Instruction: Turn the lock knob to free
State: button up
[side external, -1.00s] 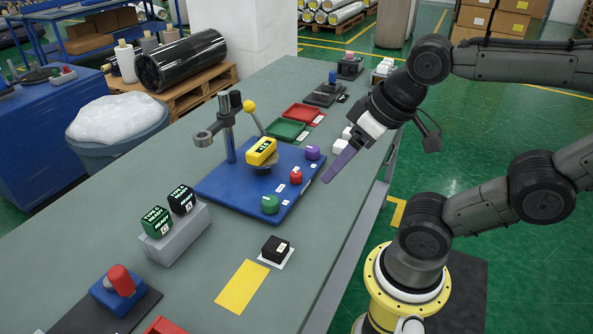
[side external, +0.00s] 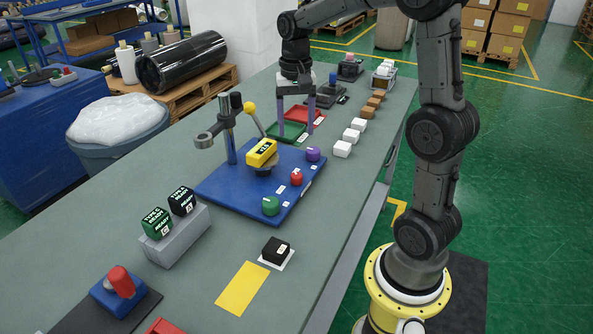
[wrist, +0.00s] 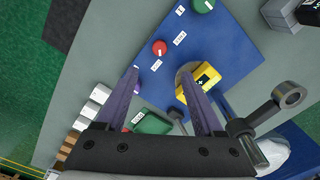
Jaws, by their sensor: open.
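The blue board (side external: 224,185) carries a green knob (side external: 271,205), a red knob (side external: 296,178) and a purple knob (side external: 313,154), each beside a small white label. The labels are too small to read, so I cannot tell which is the lock knob. A yellow block (side external: 262,152) sits on the board's round holder. My gripper (side external: 296,132) points down near the board's far end by the trays, fingers apart and empty.
A clamp post (side external: 230,135) and yellow-tipped lever (side external: 250,108) rise from the board. A green tray (side external: 284,131) and a red tray (side external: 307,113) lie behind it. White boxes (side external: 342,149) line the right edge.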

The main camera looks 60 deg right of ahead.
aim_at(296, 174)
notch_tip(296, 174, down, 14)
jog(key=shift+r, duration=0.15)
dwell(0.4)
grip_shut()
